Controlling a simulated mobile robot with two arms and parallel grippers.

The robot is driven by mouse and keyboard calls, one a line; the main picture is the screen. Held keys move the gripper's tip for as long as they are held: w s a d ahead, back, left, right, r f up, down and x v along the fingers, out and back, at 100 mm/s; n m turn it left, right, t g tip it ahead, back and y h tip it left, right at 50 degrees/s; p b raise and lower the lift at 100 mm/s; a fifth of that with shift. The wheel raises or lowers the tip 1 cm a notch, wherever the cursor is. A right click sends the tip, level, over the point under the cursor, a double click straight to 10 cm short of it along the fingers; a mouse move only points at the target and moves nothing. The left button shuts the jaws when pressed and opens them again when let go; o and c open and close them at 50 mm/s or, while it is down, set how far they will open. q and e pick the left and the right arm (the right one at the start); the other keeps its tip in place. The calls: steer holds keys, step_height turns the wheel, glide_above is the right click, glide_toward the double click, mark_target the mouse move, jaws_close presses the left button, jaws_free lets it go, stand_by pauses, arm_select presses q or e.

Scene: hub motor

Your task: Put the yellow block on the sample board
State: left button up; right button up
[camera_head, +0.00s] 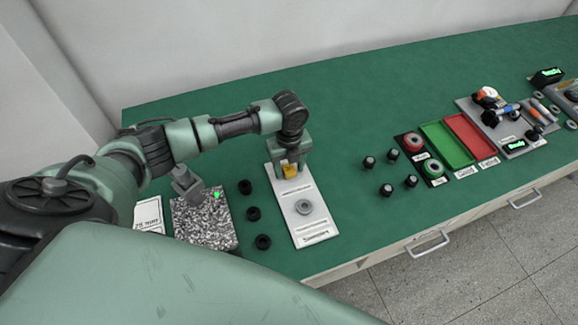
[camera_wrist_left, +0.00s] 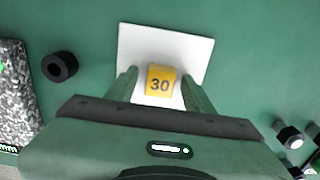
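The yellow block (camera_head: 290,171), marked "30" in the left wrist view (camera_wrist_left: 160,80), is at the far end of the white sample board (camera_head: 312,224) and appears to rest on it. The board's far part also shows in the left wrist view (camera_wrist_left: 138,45). My left gripper (camera_head: 289,163) points down over the block. Its two fingers (camera_wrist_left: 160,88) stand on either side of the block, with white gaps between them and it, so it is open. A grey ring (camera_head: 304,207) lies nearer on the board. My right gripper is in neither view.
Several black rings (camera_head: 252,214) lie left of the board, beside a speckled slab (camera_head: 202,224) with a grey device. Several small dark cylinders (camera_head: 387,190) stand to the right, before green (camera_head: 446,145) and red (camera_head: 470,137) trays. The table behind the board is clear.

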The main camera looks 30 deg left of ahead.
mark_target(289, 168)
arm_select(q)
steer(key=shift+r, duration=0.15)
step_height(289, 168, up, 12)
steer(key=b, duration=0.1)
stand_by(0.4)
stand_by(0.4)
